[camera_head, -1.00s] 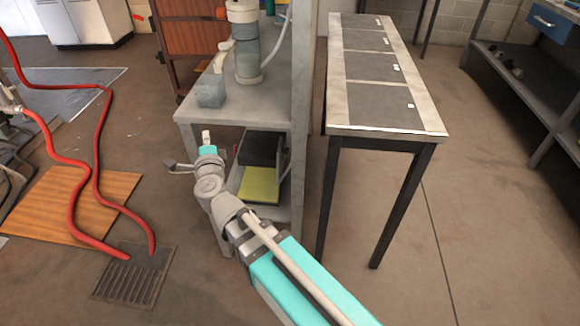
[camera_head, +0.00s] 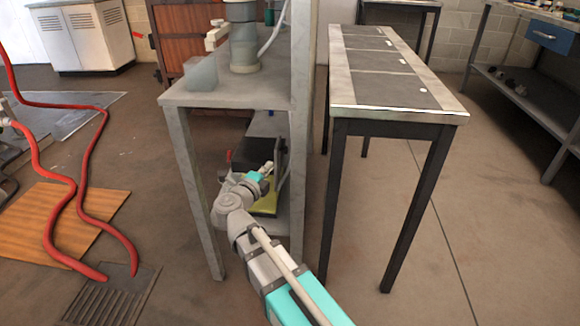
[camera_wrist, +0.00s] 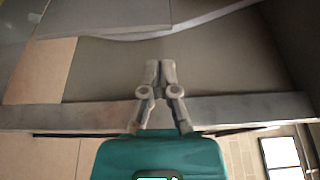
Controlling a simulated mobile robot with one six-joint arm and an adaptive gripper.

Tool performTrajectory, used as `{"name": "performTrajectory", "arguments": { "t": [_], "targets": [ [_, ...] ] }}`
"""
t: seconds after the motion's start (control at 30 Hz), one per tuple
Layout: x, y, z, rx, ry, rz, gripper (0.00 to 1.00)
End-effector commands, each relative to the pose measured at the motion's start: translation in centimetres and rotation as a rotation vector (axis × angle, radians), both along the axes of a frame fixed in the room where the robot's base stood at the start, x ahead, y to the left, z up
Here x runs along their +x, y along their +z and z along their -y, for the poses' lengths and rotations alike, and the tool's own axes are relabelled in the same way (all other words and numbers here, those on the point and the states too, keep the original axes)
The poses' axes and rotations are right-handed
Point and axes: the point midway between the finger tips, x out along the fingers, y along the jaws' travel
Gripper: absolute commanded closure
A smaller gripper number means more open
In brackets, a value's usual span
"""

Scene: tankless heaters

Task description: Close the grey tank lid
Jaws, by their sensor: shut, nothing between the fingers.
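No lid that I can clearly make out as the grey tank lid shows. A grey-green upright cylinder (camera_head: 243,40) stands on the grey table (camera_head: 235,90), its top cut off by the frame. Under the tabletop, a dark box (camera_head: 233,152) and a yellow-green flat piece (camera_head: 266,203) sit on the lower shelf, partly hidden by my arm. My gripper (camera_head: 268,168) is at the opening below the tabletop, in front of these. In the wrist view my gripper (camera_wrist: 160,66) is shut and empty, against a grey surface. I cannot tell whether it touches anything.
The grey table's front leg (camera_head: 196,190) and tall post (camera_head: 303,120) stand either side of my gripper. A long table (camera_head: 400,110) stands to the right. Red hoses (camera_head: 88,200) lie on the floor at left, by a drain grate (camera_head: 110,298). The right floor is clear.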

Motion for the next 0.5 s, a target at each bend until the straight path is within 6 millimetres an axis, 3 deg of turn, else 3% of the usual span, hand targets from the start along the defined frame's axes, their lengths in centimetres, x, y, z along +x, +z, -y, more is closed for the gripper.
{"name": "performTrajectory", "arguments": {
  "t": [0.1, 0.5],
  "targets": [
    [0.4, -1.3, 1.1, -0.009, -0.041, -0.007, 1.00],
    [0.6, -1.4, 1.7, -0.014, -0.063, -0.011, 1.00]
  ]
}}
